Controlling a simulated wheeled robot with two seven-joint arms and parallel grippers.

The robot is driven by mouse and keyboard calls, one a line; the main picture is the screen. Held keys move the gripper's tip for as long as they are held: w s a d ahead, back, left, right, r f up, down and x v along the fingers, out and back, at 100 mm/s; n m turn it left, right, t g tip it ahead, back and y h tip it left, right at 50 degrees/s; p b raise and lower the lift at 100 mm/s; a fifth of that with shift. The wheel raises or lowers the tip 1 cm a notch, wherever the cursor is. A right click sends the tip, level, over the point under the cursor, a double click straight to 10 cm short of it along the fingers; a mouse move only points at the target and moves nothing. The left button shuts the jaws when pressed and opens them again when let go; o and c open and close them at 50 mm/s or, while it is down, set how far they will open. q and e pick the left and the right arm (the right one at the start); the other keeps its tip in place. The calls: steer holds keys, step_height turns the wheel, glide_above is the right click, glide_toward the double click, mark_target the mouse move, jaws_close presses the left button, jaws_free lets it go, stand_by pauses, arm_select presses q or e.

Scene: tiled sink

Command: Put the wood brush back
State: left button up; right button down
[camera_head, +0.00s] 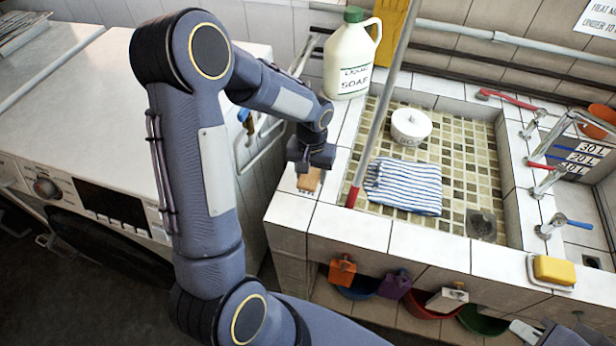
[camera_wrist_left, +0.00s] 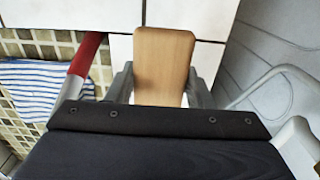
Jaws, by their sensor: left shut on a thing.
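The wood brush (camera_head: 309,180) shows as a light brown wooden block over the white tiled ledge at the sink's left front. My left gripper (camera_head: 311,166) points down and is shut on it. In the left wrist view, the brush's flat wooden face (camera_wrist_left: 163,55) stands between the two grey fingers (camera_wrist_left: 160,88).
A red-ended pole (camera_head: 379,105) leans beside the brush. A soap jug (camera_head: 351,55) stands behind. A yellow sponge (camera_head: 554,270) lies at front right. A washing machine (camera_head: 110,120) stands left.

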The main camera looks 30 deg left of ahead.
arm_select(q)
steer(key=shift+w+a+f, duration=0.2)
steer(key=shift+a+f, duration=0.2)
steer(key=shift+f, duration=0.15)
steer(key=shift+w+a+f, duration=0.1)
steer(key=shift+a+f, duration=0.1)
steer(key=shift+f, duration=1.6)
steer(key=shift+f, duration=0.1)
steer(key=shift+f, duration=0.15)
steer(key=o, duration=0.9)
steer(key=shift+o, duration=0.2)
steer(key=shift+r, duration=0.25)
